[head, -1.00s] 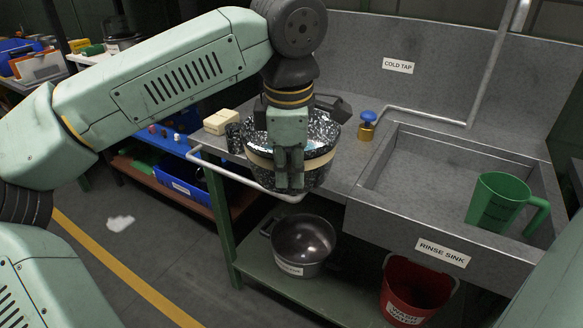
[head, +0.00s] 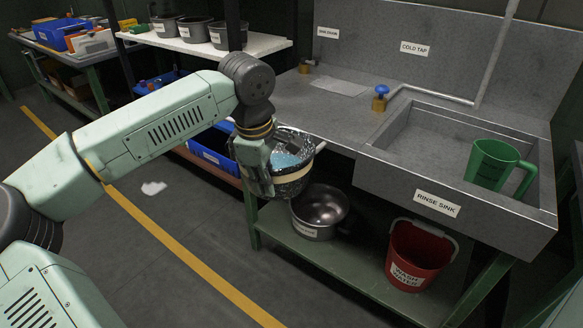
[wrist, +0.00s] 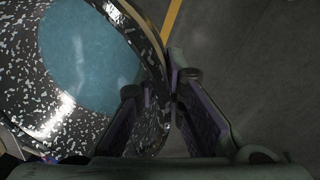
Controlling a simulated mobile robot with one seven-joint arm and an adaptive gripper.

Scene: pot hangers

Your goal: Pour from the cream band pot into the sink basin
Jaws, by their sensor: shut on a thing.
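The cream band pot (head: 292,178) is black with white speckles and a cream band, and holds bluish liquid. My gripper (head: 262,185) is shut on the pot's rim and holds it off the counter, in front of the counter's left end. In the wrist view the gripper (wrist: 160,115) has one finger on each side of the pot wall, and the liquid (wrist: 85,60) fills much of the pot (wrist: 115,65). The pot looks about upright. The sink basin (head: 440,145), labelled RINSE SINK, lies to the right and is apart from the pot.
A green jug (head: 490,165) stands in the basin's right part. A brass tap with a blue knob (head: 381,98) stands behind the basin's left edge. A steel pot (head: 320,212) and a red bucket (head: 418,258) are on the lower shelf. The countertop between is mostly clear.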

